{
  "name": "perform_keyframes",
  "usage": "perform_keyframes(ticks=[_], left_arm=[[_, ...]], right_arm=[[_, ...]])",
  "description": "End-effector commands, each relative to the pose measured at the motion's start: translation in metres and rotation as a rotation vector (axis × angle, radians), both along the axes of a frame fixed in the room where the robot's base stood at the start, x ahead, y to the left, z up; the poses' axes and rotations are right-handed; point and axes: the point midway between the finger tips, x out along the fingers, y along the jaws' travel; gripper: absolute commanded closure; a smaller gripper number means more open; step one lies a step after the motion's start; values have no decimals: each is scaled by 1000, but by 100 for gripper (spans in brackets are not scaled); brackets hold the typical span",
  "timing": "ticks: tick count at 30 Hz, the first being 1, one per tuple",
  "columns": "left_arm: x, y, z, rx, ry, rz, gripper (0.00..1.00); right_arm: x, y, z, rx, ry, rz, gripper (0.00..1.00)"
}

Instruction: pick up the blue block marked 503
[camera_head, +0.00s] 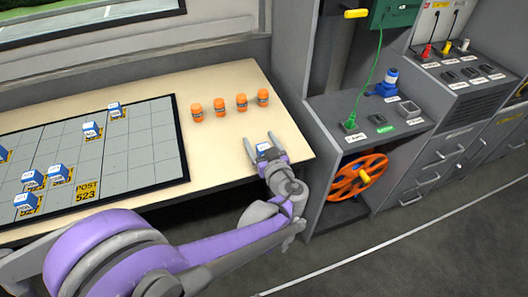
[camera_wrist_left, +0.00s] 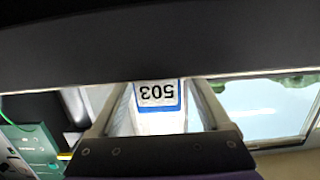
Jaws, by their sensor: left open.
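The blue block marked 503 (camera_head: 264,147) is at the right end of the beige table, with its white label facing up. In the left wrist view the block (camera_wrist_left: 157,95) shows its white label, blue edge and upside-down number. My left gripper (camera_head: 259,141) is open, with one finger on each side of the block. In the wrist view both fingers (camera_wrist_left: 158,108) flank the block, with a gap showing on the right; I cannot tell whether either touches it. My right gripper is not in view.
Several orange bottles (camera_head: 219,104) stand in a row behind the gripper. A dark-framed grid board (camera_head: 150,135) with other blue blocks (camera_head: 92,130) lies to the left. A grey cabinet (camera_head: 345,105) with an orange reel (camera_head: 358,180) stands right of the table (camera_head: 215,150).

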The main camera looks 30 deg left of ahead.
Motion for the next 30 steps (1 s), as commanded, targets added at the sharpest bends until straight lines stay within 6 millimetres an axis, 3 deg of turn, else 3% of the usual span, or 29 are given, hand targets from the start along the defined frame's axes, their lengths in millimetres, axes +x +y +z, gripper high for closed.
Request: perform_keyframes(ticks=[7, 8, 21, 30], left_arm=[[1, 2, 0, 0, 0, -1, 19], [1, 2, 0, 0, 0, -1, 23], [1, 1, 0, 0, 0, 0, 100], [1, 1, 3, 0, 0, 0, 100]], right_arm=[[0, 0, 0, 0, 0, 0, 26], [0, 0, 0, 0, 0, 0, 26], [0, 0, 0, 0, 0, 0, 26], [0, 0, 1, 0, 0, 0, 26]])
